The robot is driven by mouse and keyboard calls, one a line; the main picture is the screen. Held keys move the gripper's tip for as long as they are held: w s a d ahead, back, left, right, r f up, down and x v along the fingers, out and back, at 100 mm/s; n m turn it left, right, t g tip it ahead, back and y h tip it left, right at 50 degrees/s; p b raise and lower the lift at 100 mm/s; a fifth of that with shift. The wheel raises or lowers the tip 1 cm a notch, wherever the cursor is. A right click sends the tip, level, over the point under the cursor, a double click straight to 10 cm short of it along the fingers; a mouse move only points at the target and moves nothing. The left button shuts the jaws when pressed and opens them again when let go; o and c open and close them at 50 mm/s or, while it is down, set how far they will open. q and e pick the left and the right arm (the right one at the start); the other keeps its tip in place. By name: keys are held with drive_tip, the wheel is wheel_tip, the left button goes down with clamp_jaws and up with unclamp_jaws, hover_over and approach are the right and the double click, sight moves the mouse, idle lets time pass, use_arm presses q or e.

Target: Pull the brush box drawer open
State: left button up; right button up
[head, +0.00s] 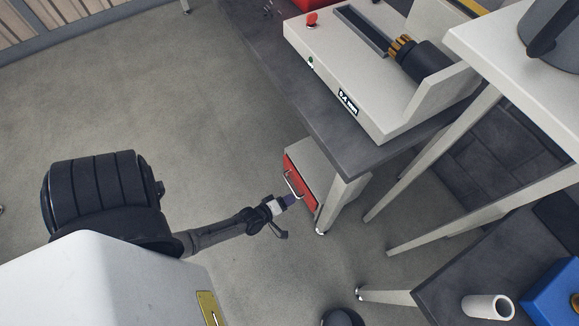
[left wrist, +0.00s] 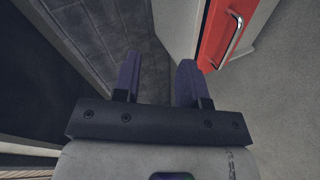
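The brush box (head: 318,160) is a pale box under the workbench with a red drawer front (head: 308,192). A silver bar handle (head: 294,184) runs across that front. The drawer looks shut, its front against the box. In the left wrist view the red drawer front (left wrist: 213,36) and its handle (left wrist: 231,42) are at the upper right, partly cut off. My left gripper (head: 292,199) is close to the lower end of the drawer front. Its two fingers (left wrist: 159,72) are apart with nothing between them, and the handle lies outside them, to their right. My right gripper is not in view.
The dark workbench (head: 335,140) overhangs the box and carries a pale machine (head: 365,105). A bench leg (head: 342,205) stands right beside the box. Pale table legs (head: 440,225) stand to the right. The floor (head: 190,110) left of the drawer is clear.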

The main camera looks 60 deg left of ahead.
sight(290, 185)
use_arm(q)
drive_tip(key=s+a+f+n+t+y+b, duration=0.1)
drive_tip(key=s+a+f+n+y+b, duration=0.15)
drive_tip(key=f+b, duration=0.5)
drive_tip(key=s+a+f+n+y+b, duration=0.25)
drive_tip(key=a+f+b, duration=0.2)
drive_tip(key=f, duration=0.55)
drive_tip(key=shift+n+h, duration=0.3)
drive_tip(key=shift+n, duration=0.1)
drive_tip(key=shift+w+d+r+b+x, duration=0.15)
drive_tip(key=shift+b+x, duration=0.8)
drive_tip(key=shift+x, duration=1.3)
drive_tip(key=shift+w+d+r+b+x, duration=0.15)
drive_tip(key=shift+b+x, duration=0.85)
drive_tip(key=shift+x, duration=1.3)
drive_tip(key=shift+d+r+b+x, duration=0.1)
drive_tip(key=shift+r+b+x, duration=0.15)
drive_tip(key=shift+b+x, duration=1.35)
use_arm(e)
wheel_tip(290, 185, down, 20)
drive_tip(key=p, duration=0.1)
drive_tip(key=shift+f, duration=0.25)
use_arm(q)
drive_tip(key=shift+w+a+f, duration=0.15)
drive_tip(key=shift+w+a, duration=0.1)
drive_tip(key=shift+w, duration=0.25)
drive_tip(key=shift+c, duration=0.4)
clamp_jaws()
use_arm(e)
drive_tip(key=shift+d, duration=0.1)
